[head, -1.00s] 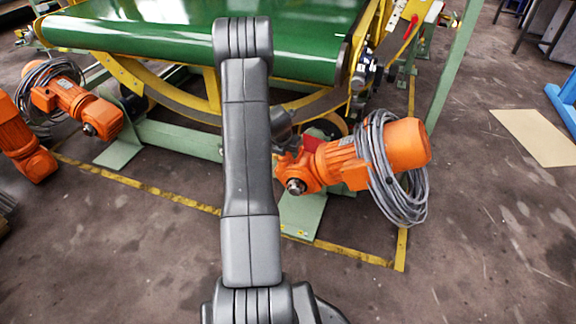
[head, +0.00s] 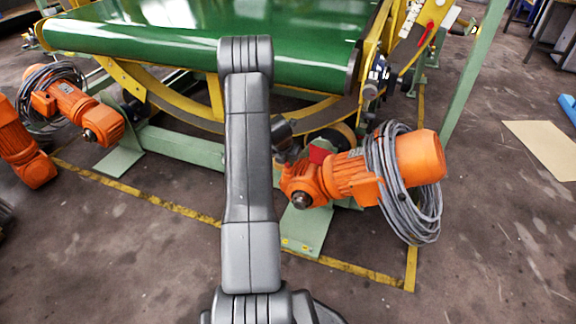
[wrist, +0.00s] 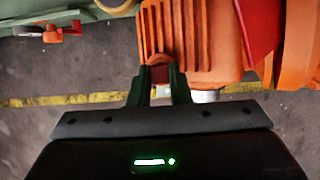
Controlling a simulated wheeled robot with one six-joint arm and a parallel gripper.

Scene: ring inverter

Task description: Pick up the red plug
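In the head view my arm hides the fingertips and the plug.
An orange motor (head: 350,175) with a coiled grey cable (head: 405,190) stands beside the green conveyor (head: 150,35). A red block (wrist: 262,25) is right of the fingers. A yellow line (head: 345,266) crosses the floor. The floor at right is mostly open.

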